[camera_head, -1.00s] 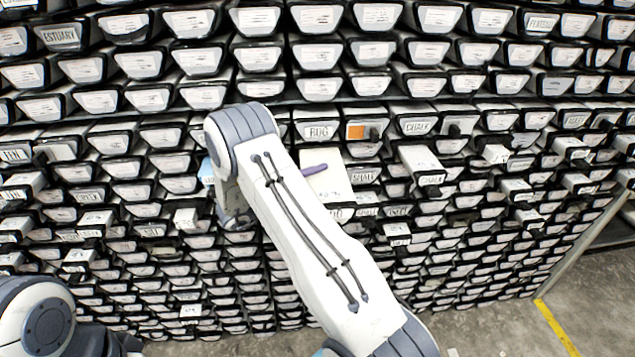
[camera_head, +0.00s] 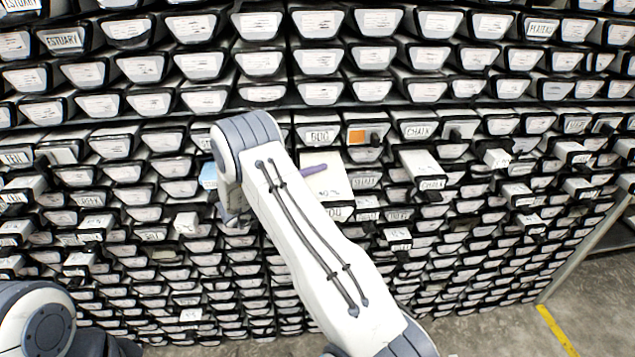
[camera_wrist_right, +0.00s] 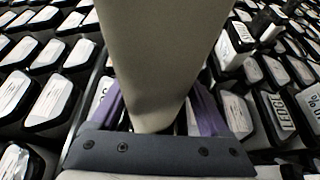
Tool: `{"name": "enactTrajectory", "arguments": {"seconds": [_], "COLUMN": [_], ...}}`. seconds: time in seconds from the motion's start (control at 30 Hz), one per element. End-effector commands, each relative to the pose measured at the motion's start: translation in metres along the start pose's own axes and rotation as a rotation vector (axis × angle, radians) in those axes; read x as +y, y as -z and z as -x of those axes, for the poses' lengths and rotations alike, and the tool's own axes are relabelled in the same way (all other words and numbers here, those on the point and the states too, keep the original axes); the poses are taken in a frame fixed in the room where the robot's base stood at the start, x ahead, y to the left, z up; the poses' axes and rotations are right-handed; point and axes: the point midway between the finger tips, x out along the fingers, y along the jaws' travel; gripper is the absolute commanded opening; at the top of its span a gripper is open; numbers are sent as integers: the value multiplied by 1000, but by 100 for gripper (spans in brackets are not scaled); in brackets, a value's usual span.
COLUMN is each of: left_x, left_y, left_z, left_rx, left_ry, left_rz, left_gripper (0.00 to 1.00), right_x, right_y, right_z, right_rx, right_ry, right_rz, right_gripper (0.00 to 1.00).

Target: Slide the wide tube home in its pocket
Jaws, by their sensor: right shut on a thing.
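In the right wrist view a broad, pale grey-beige piece, taken to be the wide tube (camera_wrist_right: 155,50), stands between the purple fingers of my right gripper (camera_wrist_right: 155,108). The gripper is shut on it, with one finger on each side. In the head view one purple finger of my right gripper (camera_head: 314,169) lies across a pale box-like piece (camera_head: 327,186) that juts from the rack and seems to be the same tube. My right arm hides the rest of the gripper. The pocket around the tube cannot be made out. My left gripper is out of view.
A wall of black-framed pockets with pale labelled ends (camera_head: 320,55) fills the view. Several ends jut out, such as the CHALK one (camera_head: 428,172). Open floor (camera_head: 590,300) shows at lower right.

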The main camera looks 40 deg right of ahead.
Motion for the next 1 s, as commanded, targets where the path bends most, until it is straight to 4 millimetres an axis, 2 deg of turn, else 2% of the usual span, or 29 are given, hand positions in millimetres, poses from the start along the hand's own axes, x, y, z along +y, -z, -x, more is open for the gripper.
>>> {"name": "enactTrajectory", "arguments": {"seconds": [1.0], "left_x": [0], "left_y": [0], "left_z": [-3], "left_rx": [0], "left_ry": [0], "left_rz": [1], "left_gripper": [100], "right_x": [4], "right_y": [19], "right_z": [-9], "right_rx": [-1], "right_ry": [-7], "right_rz": [-6], "right_gripper": [0]}}
